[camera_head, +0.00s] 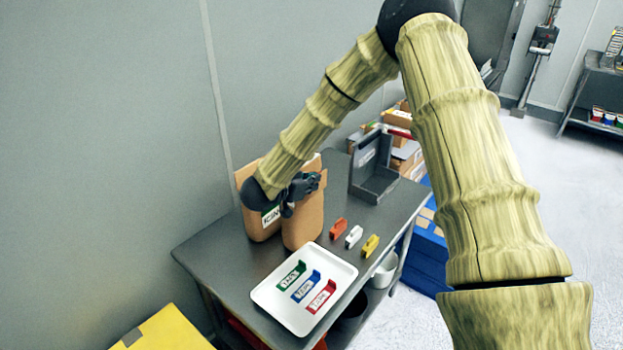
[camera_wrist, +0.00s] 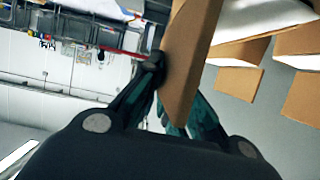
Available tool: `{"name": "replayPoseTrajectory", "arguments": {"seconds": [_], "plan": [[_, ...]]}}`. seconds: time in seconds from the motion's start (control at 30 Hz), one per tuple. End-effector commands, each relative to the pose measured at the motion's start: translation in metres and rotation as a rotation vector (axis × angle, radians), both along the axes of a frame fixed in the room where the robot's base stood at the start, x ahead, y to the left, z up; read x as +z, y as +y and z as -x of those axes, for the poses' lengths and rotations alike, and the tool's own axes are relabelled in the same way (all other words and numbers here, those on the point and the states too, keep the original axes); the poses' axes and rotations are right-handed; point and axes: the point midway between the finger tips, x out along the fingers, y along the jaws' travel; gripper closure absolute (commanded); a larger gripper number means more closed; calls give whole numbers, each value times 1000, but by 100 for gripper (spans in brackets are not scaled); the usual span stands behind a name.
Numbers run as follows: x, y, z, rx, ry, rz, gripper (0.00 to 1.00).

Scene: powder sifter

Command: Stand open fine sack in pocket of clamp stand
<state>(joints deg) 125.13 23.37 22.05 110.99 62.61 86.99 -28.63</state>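Two open brown paper sacks stand close together at the left of the table. The rear-left sack (camera_head: 262,227) has a label with a green band, partly covered by my arm; I cannot read it surely. The front sack (camera_head: 304,226) shows no label on this side. My gripper (camera_head: 301,187) is at the top of the front sack. In the wrist view a brown sack wall (camera_wrist: 190,62) passes between the fingers of my gripper (camera_wrist: 176,90), which look closed on it. The dark grey clamp stand (camera_head: 372,183), with a white label, stands empty further right on the table.
A white tray (camera_head: 262,293) holds green, blue and red labelled clips. Orange (camera_head: 338,229), white (camera_head: 353,237) and yellow (camera_head: 370,245) clips lie on the table. A wall runs along the table's back. Table between sacks and stand is clear.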

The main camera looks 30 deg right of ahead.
Motion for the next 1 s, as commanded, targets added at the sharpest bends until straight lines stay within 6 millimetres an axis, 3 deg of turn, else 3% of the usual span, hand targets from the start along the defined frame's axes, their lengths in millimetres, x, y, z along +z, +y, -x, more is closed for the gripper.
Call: {"name": "replayPoseTrajectory", "arguments": {"seconds": [0.3,0.33,0.43,0.8,1.0], "plan": [[0,0,-1,1,-4,1,100],[-1,0,0,0,0,0,90],[-1,0,0,0,0,0,73],[1,0,0,1,0,0,73],[7,20,7,4,-2,0,73]]}}
